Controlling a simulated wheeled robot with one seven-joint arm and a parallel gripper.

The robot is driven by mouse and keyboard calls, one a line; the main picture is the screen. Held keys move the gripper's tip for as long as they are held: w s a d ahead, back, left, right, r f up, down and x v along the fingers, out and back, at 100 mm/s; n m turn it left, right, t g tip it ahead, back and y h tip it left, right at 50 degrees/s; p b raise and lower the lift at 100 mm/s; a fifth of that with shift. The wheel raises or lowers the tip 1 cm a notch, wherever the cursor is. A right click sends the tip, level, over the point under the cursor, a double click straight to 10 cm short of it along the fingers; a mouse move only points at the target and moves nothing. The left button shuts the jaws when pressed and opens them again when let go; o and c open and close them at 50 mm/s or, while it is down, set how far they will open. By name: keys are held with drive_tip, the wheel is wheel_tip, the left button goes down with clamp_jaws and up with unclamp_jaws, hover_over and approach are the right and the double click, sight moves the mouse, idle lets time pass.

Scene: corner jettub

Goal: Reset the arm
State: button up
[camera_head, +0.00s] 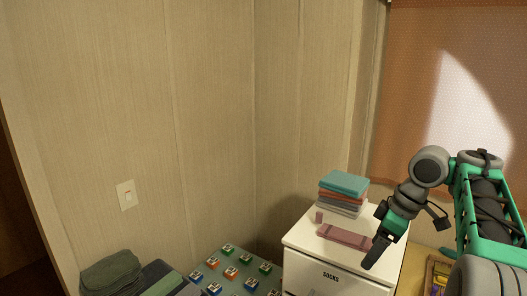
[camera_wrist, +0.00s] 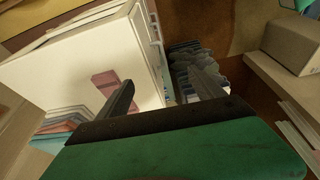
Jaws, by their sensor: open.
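A pink object (camera_head: 345,236) lies on the cabinet top, to the left of the gripper.
A stack of folded cloths (camera_head: 343,193) sits at the back of the cabinet top. A board with several coloured blocks (camera_head: 232,272) lies left of the cabinet. Dark folded fabric (camera_head: 112,273) is at lower left. An orange curtain (camera_head: 410,95) hangs behind my arm.

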drive_tip(key=s+a+f+m+t+b, duration=0.1)
drive_tip(key=s+a+m, duration=0.15)
drive_tip(key=a, duration=0.45)
drive_tip(key=s+a+f+m, duration=0.1)
drive_tip(key=s+a+m, duration=0.15)
drive_tip(key=a, duration=0.35)
drive_tip(key=s+d+f+m+t+h+b, duration=0.1)
drive_tip(key=s+f+m, duration=0.4)
drive_tip(key=s+f, duration=0.5)
drive_tip(key=shift+f+m+t+h, duration=0.3)
drive_tip(key=shift+m+h, duration=0.1)
drive_tip(key=shift+h, duration=0.5)
drive_tip(key=shift+d, duration=0.1)
